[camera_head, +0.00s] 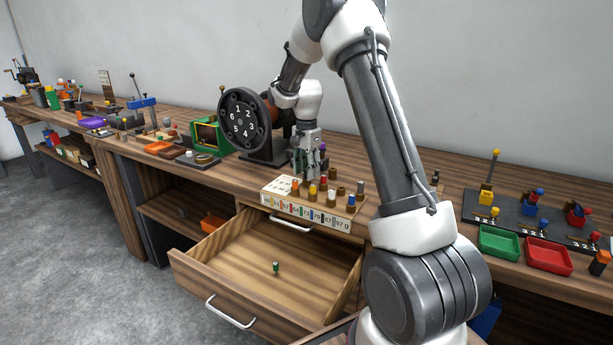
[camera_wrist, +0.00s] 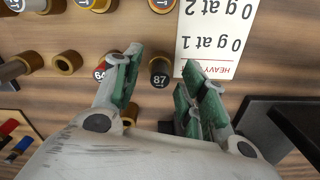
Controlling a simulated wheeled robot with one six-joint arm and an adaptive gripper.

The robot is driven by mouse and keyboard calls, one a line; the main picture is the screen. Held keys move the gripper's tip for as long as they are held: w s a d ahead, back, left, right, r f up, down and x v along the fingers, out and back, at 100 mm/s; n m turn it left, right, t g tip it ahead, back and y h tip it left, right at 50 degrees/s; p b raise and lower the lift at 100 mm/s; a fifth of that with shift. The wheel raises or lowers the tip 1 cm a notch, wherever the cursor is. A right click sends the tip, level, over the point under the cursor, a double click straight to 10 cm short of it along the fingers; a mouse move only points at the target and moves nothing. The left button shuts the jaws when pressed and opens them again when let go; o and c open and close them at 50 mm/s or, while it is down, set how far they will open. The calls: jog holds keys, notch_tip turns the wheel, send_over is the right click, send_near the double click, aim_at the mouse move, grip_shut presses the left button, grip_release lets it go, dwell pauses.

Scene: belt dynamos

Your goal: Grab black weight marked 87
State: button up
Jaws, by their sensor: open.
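The black weight marked 87 (camera_wrist: 160,72) shows in the wrist view, standing in a brass-coloured ring in the wooden rack. My gripper (camera_wrist: 163,58) is open, with one green-padded finger on each side of the weight's place in the picture. Nothing is held between the fingers. In the head view my gripper (camera_head: 309,173) points down over the back of the weight rack (camera_head: 302,208); I cannot pick out the black weight there. A red weight marked 64 (camera_wrist: 101,72) is close beside the left finger, partly hidden by it.
Other weights and empty brass rings (camera_wrist: 68,62) crowd the rack. A printed card (camera_wrist: 215,40) lies right of the black weight. Below the rack, an open drawer (camera_head: 235,245) holds a small green weight (camera_head: 276,267). A numbered dial (camera_head: 243,122) stands behind left of the rack.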

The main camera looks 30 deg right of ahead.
jog(key=shift+f, duration=0.45)
jog(key=shift+c, duration=0.3)
grip_shut()
